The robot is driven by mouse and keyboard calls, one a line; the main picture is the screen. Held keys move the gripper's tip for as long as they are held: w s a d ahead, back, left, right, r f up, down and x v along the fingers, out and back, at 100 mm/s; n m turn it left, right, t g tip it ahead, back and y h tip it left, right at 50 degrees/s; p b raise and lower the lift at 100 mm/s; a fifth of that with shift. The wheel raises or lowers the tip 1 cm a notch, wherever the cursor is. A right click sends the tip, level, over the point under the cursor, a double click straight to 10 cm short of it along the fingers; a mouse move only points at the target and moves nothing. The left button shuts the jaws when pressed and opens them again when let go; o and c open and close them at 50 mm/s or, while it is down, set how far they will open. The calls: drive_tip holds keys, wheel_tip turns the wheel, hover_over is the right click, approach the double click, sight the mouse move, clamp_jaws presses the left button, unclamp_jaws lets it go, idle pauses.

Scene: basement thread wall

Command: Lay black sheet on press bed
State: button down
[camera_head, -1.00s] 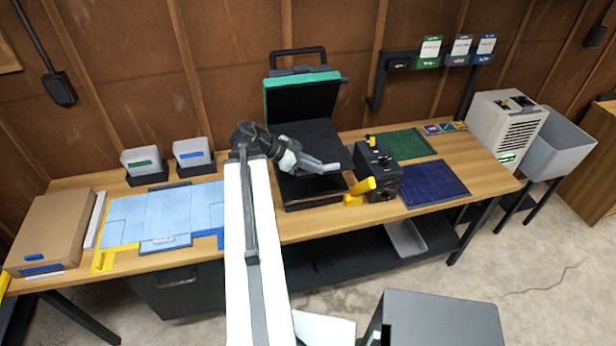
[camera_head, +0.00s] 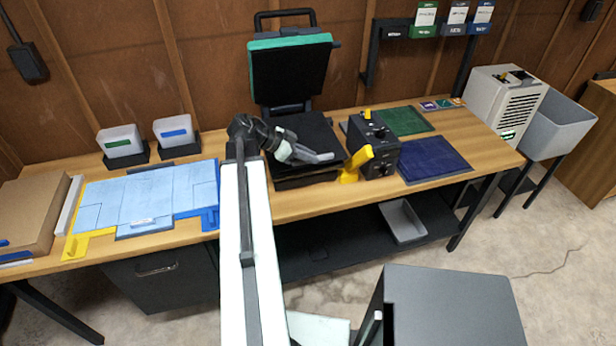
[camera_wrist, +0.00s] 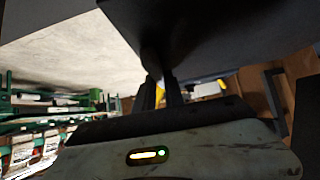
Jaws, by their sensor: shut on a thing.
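The black sheet (camera_head: 303,131) shows in the head view over the press, level or nearly so. I cannot tell whether it touches the bed, which it mostly hides. The press lid (camera_head: 290,76), black with a teal edge, stands raised behind it. My gripper (camera_head: 325,157) is at the sheet's front edge, its pale fingers pointing right. In the wrist view, my gripper (camera_wrist: 164,82) is shut on the dark sheet (camera_wrist: 225,35), which fills the top; the pinched edge is in deep shadow.
A black control box (camera_head: 374,145) and a yellow handle (camera_head: 356,163) stand close to the right of the gripper. Green (camera_head: 408,120) and blue (camera_head: 434,160) mats lie farther right. Blue sheets (camera_head: 145,197) and a cardboard box (camera_head: 30,215) occupy the left bench.

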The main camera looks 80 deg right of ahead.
drive_tip(key=shift+f+b, duration=2.1)
drive_tip(key=shift+f, duration=0.75)
drive_tip(key=c, duration=1.4)
unclamp_jaws()
drive_tip(key=shift+c, duration=0.2)
drive_tip(key=shift+r+p, duration=0.3)
wheel_tip(320, 180, up, 7)
drive_tip(key=p, duration=0.7)
hover_over(280, 169)
drive_tip(key=shift+s+d+r, duration=0.1)
drive_tip(key=shift+s+d, duration=0.1)
drive_tip(key=shift+s, duration=0.05)
drive_tip(key=shift+w+a, duration=0.15)
drive_tip(key=shift+w, duration=0.1)
